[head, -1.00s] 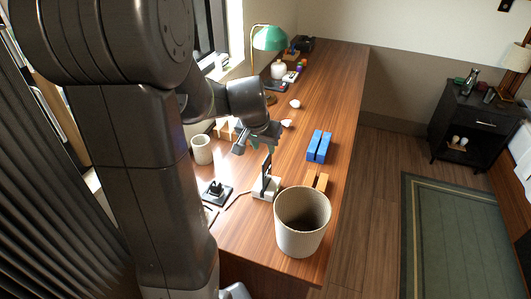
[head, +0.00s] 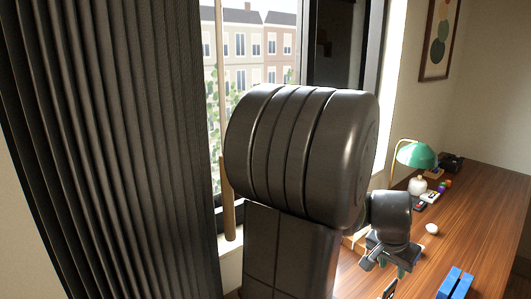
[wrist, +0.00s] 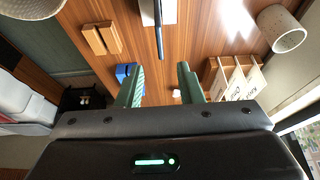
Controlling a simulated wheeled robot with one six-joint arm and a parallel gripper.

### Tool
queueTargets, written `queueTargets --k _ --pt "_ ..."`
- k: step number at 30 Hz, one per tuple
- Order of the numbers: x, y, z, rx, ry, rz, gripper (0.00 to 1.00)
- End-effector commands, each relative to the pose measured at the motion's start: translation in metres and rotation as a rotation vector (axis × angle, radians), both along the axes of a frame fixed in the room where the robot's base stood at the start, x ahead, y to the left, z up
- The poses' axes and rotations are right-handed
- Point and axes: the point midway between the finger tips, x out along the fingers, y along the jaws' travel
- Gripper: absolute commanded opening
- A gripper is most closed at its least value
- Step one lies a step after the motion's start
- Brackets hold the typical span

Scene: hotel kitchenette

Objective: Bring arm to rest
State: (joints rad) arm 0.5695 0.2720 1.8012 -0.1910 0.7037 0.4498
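My arm fills the middle of the head view. It reaches out over the wooden desk (head: 490,215). My gripper (head: 383,262) hangs low at its end, above the desk. In the wrist view my gripper (wrist: 160,82) has its two green fingers apart, with nothing between them. The gripper's height above the desk is hard to tell.
The blue blocks (head: 455,284) lie right of my gripper. A green lamp (head: 416,155) stands farther back. The wrist view shows wooden blocks (wrist: 102,38), a wooden rack (wrist: 232,76), a cup (wrist: 280,26) and a basket (wrist: 28,10). A dark curtain (head: 110,150) hangs left.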

Motion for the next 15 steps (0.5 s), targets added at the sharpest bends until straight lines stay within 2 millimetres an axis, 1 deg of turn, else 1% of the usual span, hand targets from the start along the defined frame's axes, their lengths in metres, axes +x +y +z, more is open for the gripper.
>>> queueTargets --k 1,3,15 --pt "0.001 -0.002 -0.010 0.004 0.005 -0.001 0.33" --pt "0.004 -0.006 -0.021 0.004 0.005 -0.001 0.33" --pt "0.019 -0.025 -0.080 0.003 0.003 0.000 0.33"
